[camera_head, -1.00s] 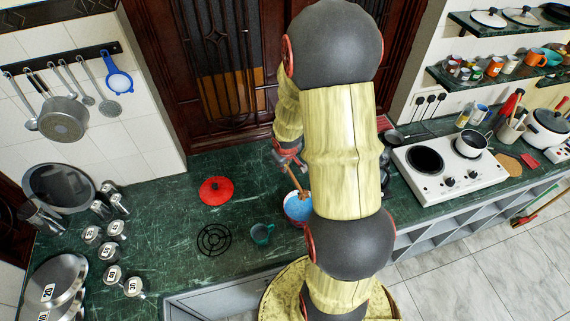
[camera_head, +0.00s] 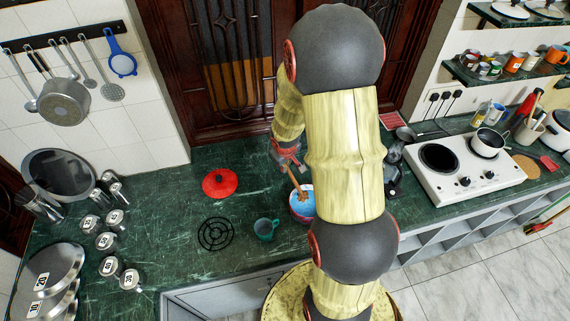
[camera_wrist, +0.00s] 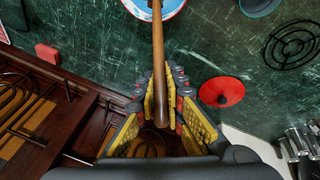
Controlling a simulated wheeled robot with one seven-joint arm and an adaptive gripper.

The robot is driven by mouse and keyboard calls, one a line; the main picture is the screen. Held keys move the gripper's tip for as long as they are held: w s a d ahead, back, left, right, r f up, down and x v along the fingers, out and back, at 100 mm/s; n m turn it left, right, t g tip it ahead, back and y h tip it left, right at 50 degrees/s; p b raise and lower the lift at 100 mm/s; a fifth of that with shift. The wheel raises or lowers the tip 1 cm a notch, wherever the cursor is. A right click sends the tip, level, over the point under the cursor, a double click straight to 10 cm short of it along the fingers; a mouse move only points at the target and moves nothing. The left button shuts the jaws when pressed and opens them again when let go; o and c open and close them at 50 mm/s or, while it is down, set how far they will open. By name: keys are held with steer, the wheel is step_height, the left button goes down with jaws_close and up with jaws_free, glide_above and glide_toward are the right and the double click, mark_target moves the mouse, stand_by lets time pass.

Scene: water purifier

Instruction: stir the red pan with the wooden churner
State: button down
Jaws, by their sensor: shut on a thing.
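My gripper (camera_head: 287,155) is shut on the wooden churner (camera_head: 295,181) near the upper end of its handle. In the wrist view, my gripper (camera_wrist: 160,88) has its yellow and grey fingers on both sides of the churner handle (camera_wrist: 158,58). The churner slants down, with its lower end inside the red pan (camera_head: 297,216). The pan stands on the green counter and shows a blue inside with a pale rim. My arm hides its right side. In the wrist view the pan (camera_wrist: 138,7) is cut off at the top, and the churner's lower end is out of frame.
A red lid (camera_head: 220,182), a black trivet (camera_head: 215,234) and a teal cup (camera_head: 266,229) sit left of the pan on the green counter (camera_head: 165,215). A white stove (camera_head: 465,170) stands to the right. A dark wooden door (camera_head: 225,60) rises behind the counter.

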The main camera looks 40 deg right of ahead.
mark_target(291, 175)
steer(key=shift+s+d+f+b, duration=0.25)
steer(key=shift+s+f+b, duration=0.15)
steer(key=shift+f+b, duration=0.55)
steer(key=shift+s+d+f+b, duration=0.3)
steer(key=shift+f+b, duration=0.4)
steer(key=shift+f, duration=0.45)
steer(key=shift+s+d+f+b, duration=0.2)
steer(key=shift+s+f+b, duration=0.25)
steer(key=shift+f+b, duration=0.5)
